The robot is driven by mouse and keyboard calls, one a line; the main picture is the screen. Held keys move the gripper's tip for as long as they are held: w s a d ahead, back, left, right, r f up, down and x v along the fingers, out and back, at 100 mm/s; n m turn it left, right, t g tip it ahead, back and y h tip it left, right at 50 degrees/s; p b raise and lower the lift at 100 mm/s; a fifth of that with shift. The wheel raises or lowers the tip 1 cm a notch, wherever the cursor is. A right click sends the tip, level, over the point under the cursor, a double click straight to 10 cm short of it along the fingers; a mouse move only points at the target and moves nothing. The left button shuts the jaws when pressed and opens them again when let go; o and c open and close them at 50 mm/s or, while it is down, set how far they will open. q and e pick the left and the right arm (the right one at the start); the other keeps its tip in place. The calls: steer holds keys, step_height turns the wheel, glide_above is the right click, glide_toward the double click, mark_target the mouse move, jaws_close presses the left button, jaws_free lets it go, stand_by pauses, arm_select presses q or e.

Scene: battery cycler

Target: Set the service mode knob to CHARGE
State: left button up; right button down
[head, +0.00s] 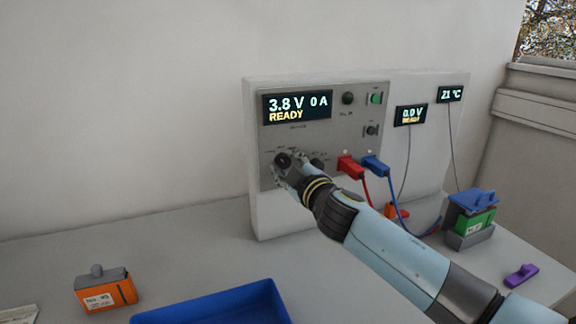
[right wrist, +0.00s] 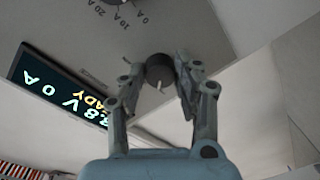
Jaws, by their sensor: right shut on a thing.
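The cycler's panel (head: 330,135) stands against the wall, and its display (head: 297,107) reads 3.8 V, 0 A, READY. A dark round knob (head: 283,160) at the panel's lower left, which I take as the service mode knob, also shows in the right wrist view (right wrist: 159,70) with a white pointer mark. My right gripper (head: 287,168) is at this knob; in the right wrist view its fingers (right wrist: 160,85) are shut on it from both sides. The mode labels around it are too small or hidden to read. My left gripper is not in view.
A second knob (head: 317,165) with an ampere scale sits right beside my right gripper. Red (head: 349,167) and blue (head: 375,165) plugs with cables are further right. A blue tray (head: 215,305) and orange battery (head: 106,291) are on the bench, and a green battery (head: 474,220) is at the right.

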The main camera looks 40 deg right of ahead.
steer(key=c, duration=1)
jaws_free()
steer(key=shift+o, duration=0.2)
steer(key=s+a, duration=0.2)
steer(key=s, duration=0.9)
steer(key=shift+s+a+r, duration=0.15)
steer(key=shift+s+a, duration=0.05)
steer(key=shift+s, duration=0.2)
